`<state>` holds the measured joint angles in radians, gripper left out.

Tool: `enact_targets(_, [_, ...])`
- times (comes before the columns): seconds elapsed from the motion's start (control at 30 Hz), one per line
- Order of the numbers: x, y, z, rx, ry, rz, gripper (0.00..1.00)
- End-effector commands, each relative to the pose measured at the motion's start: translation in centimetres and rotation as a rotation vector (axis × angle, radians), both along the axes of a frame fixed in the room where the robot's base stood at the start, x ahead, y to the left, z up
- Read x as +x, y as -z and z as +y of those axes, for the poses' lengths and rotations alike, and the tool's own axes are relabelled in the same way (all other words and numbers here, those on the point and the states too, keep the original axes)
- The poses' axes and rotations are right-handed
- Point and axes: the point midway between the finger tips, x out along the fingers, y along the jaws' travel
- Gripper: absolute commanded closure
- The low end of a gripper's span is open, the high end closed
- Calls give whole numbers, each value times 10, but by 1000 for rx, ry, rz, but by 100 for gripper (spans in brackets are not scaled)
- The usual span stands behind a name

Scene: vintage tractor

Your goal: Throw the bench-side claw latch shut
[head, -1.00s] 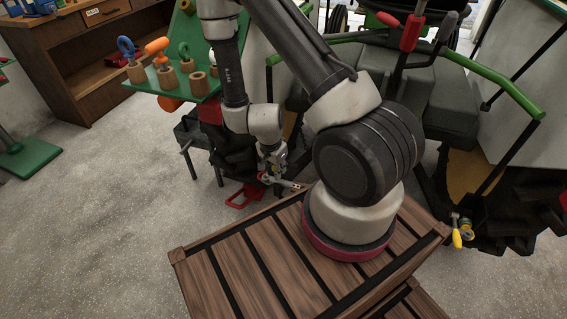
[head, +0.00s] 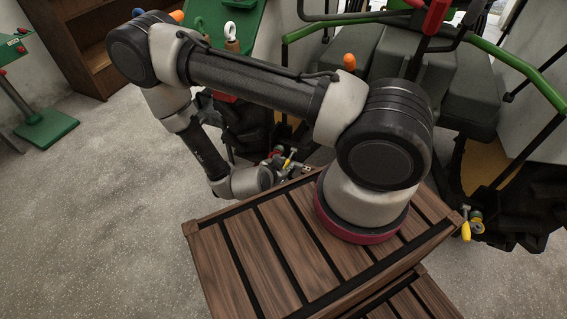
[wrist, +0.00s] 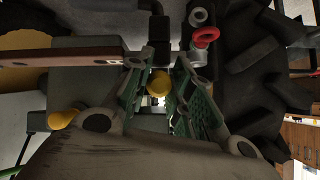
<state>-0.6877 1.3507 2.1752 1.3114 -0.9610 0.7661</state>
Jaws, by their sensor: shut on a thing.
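The bench-side claw latch (head: 289,158), with a yellow handle, sits low at the tractor's left side, beside my gripper (head: 284,167). In the wrist view my gripper (wrist: 157,80) has its two green ribbed fingers on either side of a yellow knob (wrist: 158,84), shut on it. The knob looks like the end of the latch handle. The latch's hook and catch are mostly hidden by my gripper and arm, so I cannot tell how they sit. A second latch with a yellow handle (head: 466,231) hangs at the tractor's right side, apart from my gripper.
A brown bar (wrist: 60,57) with a metal end crosses the wrist view's left side. A red ring (wrist: 205,37) and a big black tyre (wrist: 262,70) are close on the right. Open grey floor (head: 110,190) lies left. Green rails (head: 510,75) flank the tractor.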

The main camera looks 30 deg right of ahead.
Motion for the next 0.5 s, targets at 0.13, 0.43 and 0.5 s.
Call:
enact_targets(0.13, [-2, 6, -1, -41, 4, -30, 100])
enact_targets(0.43, [-3, 9, -1, -71, 7, -52, 100])
enact_targets(0.5, [-3, 9, -1, -72, 7, -52, 100])
